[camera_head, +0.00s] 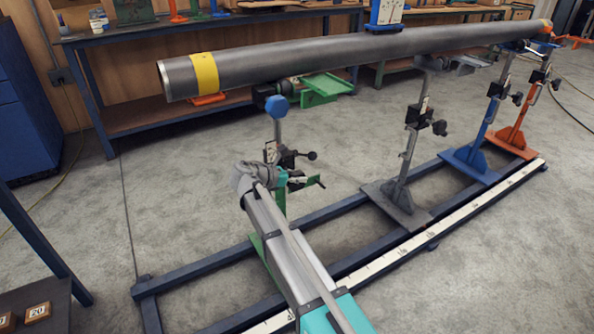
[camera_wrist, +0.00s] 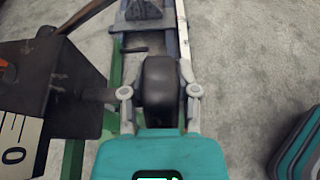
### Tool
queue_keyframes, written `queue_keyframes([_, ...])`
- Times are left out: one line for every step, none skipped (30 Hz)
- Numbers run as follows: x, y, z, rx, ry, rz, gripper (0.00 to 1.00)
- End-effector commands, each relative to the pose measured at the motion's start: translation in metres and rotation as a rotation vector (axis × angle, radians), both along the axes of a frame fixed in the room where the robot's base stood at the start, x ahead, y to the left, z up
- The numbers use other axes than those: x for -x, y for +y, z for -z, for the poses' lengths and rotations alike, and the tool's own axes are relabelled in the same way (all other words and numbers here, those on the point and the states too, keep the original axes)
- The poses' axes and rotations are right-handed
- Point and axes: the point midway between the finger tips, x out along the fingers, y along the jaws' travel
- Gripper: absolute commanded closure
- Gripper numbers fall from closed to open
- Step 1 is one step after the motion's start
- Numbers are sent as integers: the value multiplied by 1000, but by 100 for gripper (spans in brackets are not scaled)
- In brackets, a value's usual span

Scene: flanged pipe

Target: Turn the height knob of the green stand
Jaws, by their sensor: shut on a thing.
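The green stand (camera_head: 280,200) stands under the near left end of the grey pipe (camera_head: 300,62). Its green post (camera_wrist: 116,75) shows at the left in the wrist view. A dark block (camera_wrist: 75,95) with a white scale plate (camera_wrist: 18,145) is beside it. My gripper (camera_wrist: 160,82) is shut on a black knob (camera_wrist: 158,75), with one grey finger on each side. In the head view my gripper (camera_head: 294,181) is at the stand's middle, below a black-ended lever (camera_head: 312,155). The gripped knob cannot be made out there.
A grey stand (camera_head: 405,160), a blue stand (camera_head: 488,130) and an orange stand (camera_head: 520,125) are along the dark floor rails (camera_head: 210,259) to the right. A workbench (camera_head: 130,38) is behind the pipe. A dark table edge is at lower left. The floor at right is clear.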

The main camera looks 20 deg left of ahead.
Motion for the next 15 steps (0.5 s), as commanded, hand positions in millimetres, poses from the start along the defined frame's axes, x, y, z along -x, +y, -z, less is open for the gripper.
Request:
queue_keyframes([-1, -1, -3, -10, 11, 2, 100])
queue_keyframes([-1, -1, -3, -15, 17, 2, 100])
queue_keyframes([-1, -1, -2, -20, 22, 1, 100])
queue_keyframes([-1, -1, -1, -22, 25, 1, 100])
queue_keyframes([-1, -1, -1, -24, 28, 1, 100])
queue_keyframes([-1, -1, 0, -26, 29, 1, 100])
queue_keyframes([-1, -1, 0, -26, 29, 1, 100])
queue_keyframes([-1, -1, 0, -26, 29, 1, 100])
queue_keyframes([-1, -1, 0, -26, 29, 1, 100])
queue_keyframes([-1, -1, 0, -26, 29, 1, 100])
queue_keyframes([-1, -1, 0, -25, 29, 1, 100])
queue_keyframes([-1, -1, 0, -25, 29, 1, 100])
queue_keyframes([-1, -1, 0, -25, 29, 1, 100])
queue_keyframes([-1, -1, 0, -25, 29, 1, 56])
queue_keyframes([-1, -1, 0, -25, 28, 0, 49])
